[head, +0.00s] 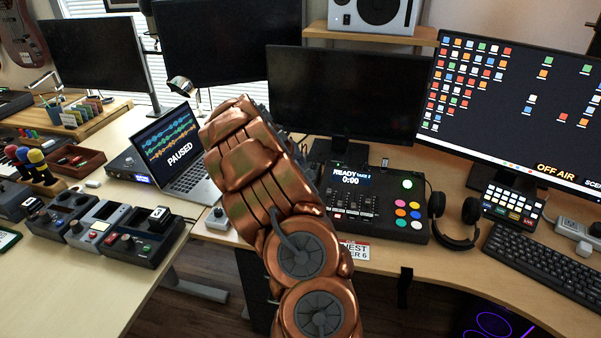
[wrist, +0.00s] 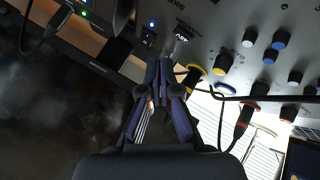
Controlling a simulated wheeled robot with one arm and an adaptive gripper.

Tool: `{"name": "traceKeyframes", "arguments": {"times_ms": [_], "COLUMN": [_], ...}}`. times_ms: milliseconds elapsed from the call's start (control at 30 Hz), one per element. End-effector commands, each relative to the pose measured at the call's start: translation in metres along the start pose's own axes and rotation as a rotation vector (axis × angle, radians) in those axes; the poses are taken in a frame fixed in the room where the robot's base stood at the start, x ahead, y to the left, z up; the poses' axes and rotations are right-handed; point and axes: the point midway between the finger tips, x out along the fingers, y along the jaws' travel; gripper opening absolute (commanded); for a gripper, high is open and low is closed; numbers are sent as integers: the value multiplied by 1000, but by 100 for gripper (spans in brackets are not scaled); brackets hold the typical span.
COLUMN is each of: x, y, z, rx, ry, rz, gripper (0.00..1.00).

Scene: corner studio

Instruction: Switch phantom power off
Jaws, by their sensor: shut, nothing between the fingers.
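In the wrist view a grey panel (wrist: 225,25) fills the upper part, with black and blue knobs and plugged cables. Contact cannot be told. In the head view my copper arm hides the gripper and the panel.
Cables with yellow, red and blue collars (wrist: 196,70) lie right of the fingertips. In the head view a laptop (head: 172,150) stands left of my arm, and a console with coloured buttons (head: 408,222) and headphones (head: 455,215) are on the right.

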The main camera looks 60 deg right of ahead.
Motion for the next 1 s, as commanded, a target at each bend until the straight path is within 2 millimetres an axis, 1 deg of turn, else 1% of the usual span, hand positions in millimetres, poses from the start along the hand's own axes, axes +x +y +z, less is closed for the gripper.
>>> {"name": "traceKeyframes", "arguments": {"times_ms": [300,500,1000], "x": [-19,-29,-30], "y": [14,20,22], "z": [-14,-21,-22], "rx": [0,-1,-1], "ry": [0,1,0], "rz": [1,1,1], "gripper": [0,0,0]}}
